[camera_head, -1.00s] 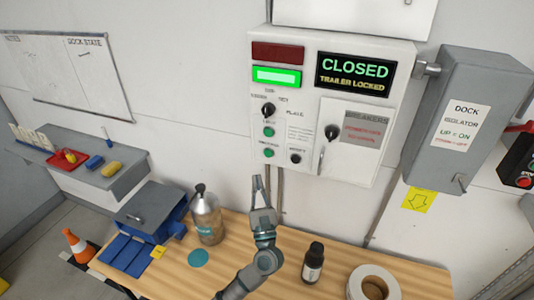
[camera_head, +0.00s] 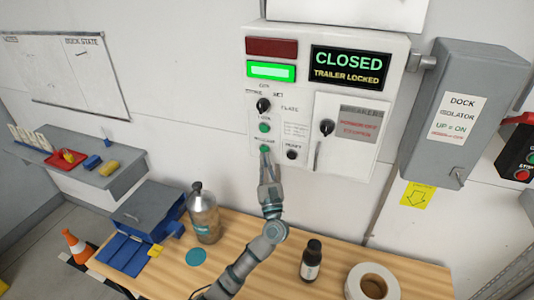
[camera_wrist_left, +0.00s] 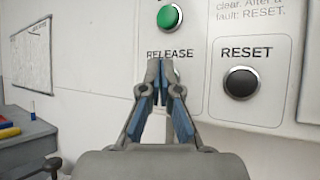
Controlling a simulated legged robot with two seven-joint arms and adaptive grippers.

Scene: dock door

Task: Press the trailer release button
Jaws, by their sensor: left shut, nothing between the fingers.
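The white control panel (camera_head: 300,95) on the wall has a lit green lamp and a display reading CLOSED, TRAILER LOCKED. The lower green button (camera_head: 264,148), labelled RELEASE in the wrist view, sits just above my left gripper's tips in the head view. My left gripper (camera_head: 265,160) is shut and empty, pointing up at the panel. In the left wrist view its fingertips (camera_wrist_left: 159,68) lie just under the RELEASE label and cover that button. I cannot tell whether they touch it. The upper green button (camera_wrist_left: 169,16) shows above. My right gripper is not in view.
A black RESET button (camera_wrist_left: 241,82) lies right of my fingertips. A wooden table (camera_head: 330,268) below holds a large bottle (camera_head: 204,215), a dark bottle (camera_head: 312,260) and a tape roll (camera_head: 371,283). A grey isolator box (camera_head: 462,115) hangs at right.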

